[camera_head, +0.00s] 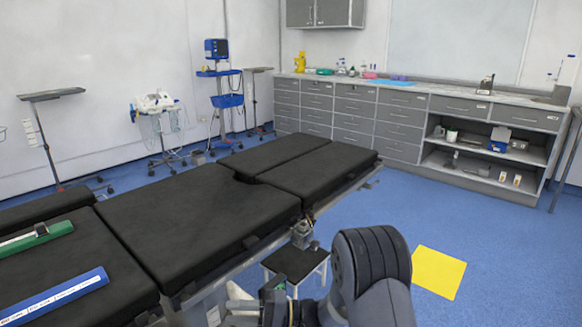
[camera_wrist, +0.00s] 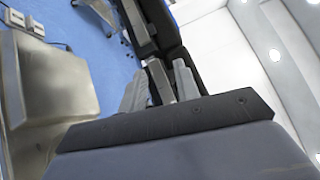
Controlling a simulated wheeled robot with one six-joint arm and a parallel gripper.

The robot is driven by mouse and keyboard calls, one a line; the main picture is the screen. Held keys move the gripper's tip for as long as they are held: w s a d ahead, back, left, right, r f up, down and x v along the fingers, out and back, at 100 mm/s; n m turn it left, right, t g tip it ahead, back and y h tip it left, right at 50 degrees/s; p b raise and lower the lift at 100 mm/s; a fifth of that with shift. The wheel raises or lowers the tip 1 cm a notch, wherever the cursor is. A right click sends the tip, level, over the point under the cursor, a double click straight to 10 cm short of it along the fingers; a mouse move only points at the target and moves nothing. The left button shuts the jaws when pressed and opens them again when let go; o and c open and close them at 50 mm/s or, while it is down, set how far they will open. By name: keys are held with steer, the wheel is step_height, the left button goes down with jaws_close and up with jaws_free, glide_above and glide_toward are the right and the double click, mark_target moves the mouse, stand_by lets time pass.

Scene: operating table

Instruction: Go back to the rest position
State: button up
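My gripper (camera_wrist: 158,72) shows in the wrist view with its two pale fingers apart. A grey block shows between them, and I see no held item clearly. In the head view my dark arm is bent at the bottom centre, beside the operating table (camera_head: 190,215). A pale part that may be a finger shows low at the table's near edge. The black-padded table runs diagonally from the lower left to the centre. A green-edged item (camera_head: 35,238) and a blue-edged item (camera_head: 55,297) lie on its near left pad.
A small stool (camera_head: 293,263) stands between the table and my arm. A yellow square (camera_head: 438,272) lies on the blue floor at the right, with clear floor around it. Grey drawer cabinets (camera_head: 405,125) line the back wall. A monitor stand (camera_head: 216,48) stands behind the table.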

steer(key=d, duration=0.7)
steer(key=shift+f, duration=0.45)
steer(key=shift+d+r, duration=0.1)
